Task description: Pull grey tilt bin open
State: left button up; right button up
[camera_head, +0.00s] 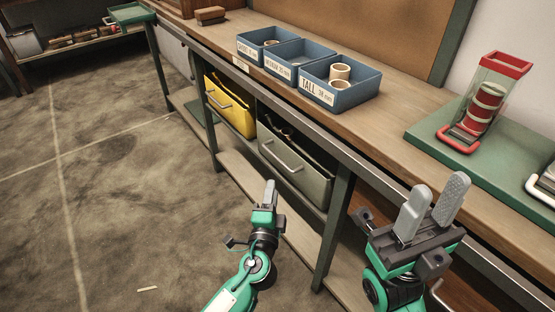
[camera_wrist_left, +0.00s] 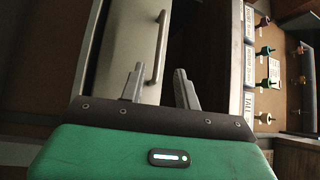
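The grey tilt bin (camera_head: 312,184) sits under the workbench, with a pale bar handle (camera_head: 278,156) on its front. Its top is open and dark items show inside; I cannot tell how far it is tilted. In the left wrist view the bin front (camera_wrist_left: 124,42) and handle (camera_wrist_left: 159,48) lie ahead of the fingers. My left gripper (camera_head: 269,192) is in front of and below the bin, apart from the handle. My right gripper (camera_head: 432,205) is open and empty beside the bench's front edge.
A yellow bin (camera_head: 231,106) hangs left of the grey one. Blue trays (camera_head: 344,98) with rolls stand on the bench (camera_head: 398,128). A green mat (camera_head: 424,134) holds a red-topped clear dispenser (camera_head: 497,75). A bench leg (camera_head: 337,225) stands right of the grey bin. The floor (camera_head: 110,190) at left is mostly clear.

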aim_at(278, 159)
pick_arm(q)
jog(key=b+x, duration=0.1)
jog(key=x, duration=1.1)
jog(key=shift+f, duration=0.1)
grip_shut()
